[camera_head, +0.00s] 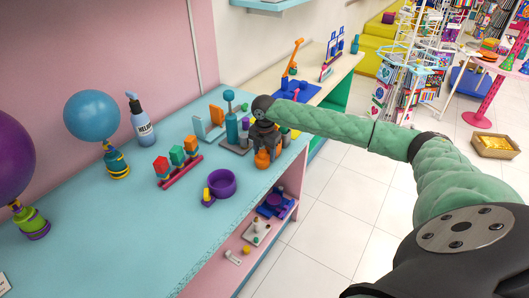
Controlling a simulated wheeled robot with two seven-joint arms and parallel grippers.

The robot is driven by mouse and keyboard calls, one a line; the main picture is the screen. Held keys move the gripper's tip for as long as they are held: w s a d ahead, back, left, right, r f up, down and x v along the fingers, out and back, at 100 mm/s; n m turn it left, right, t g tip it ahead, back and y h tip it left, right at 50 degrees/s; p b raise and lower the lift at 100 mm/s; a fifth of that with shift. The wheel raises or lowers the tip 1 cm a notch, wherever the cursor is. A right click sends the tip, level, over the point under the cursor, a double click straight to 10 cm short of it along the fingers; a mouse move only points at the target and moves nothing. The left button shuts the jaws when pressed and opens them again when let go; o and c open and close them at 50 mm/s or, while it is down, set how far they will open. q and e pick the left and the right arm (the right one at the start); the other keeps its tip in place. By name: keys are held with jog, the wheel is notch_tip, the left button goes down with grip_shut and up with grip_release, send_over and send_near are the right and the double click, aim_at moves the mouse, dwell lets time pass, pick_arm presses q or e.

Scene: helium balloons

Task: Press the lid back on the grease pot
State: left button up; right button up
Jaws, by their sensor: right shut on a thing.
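My right gripper (264,153) is over the front edge of the blue counter, with its arm coming in from the right. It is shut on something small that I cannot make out. Orange parts show at its end, and I cannot tell whether they are its fingers or the held thing. An open purple round pot (222,183) stands on the counter to the left and nearer; it may be the grease pot. A small purple and yellow piece (208,197) is beside it. No lid can be told apart. My left gripper is out of view.
A pump bottle (141,119), a blue balloon (92,115) and a purple balloon (12,157) stand at the left. A rack of coloured blocks (178,165) and a teal device (231,125) stand near the gripper. A lower shelf (225,262) holds small parts.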

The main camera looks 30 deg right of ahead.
jog(key=shift+p, duration=0.5)
dwell(0.5)
dwell(0.3)
jog(key=o, duration=1.5)
jog(key=shift+r+p, duration=3.3)
jog(key=shift+r, duration=0.2)
grip_shut()
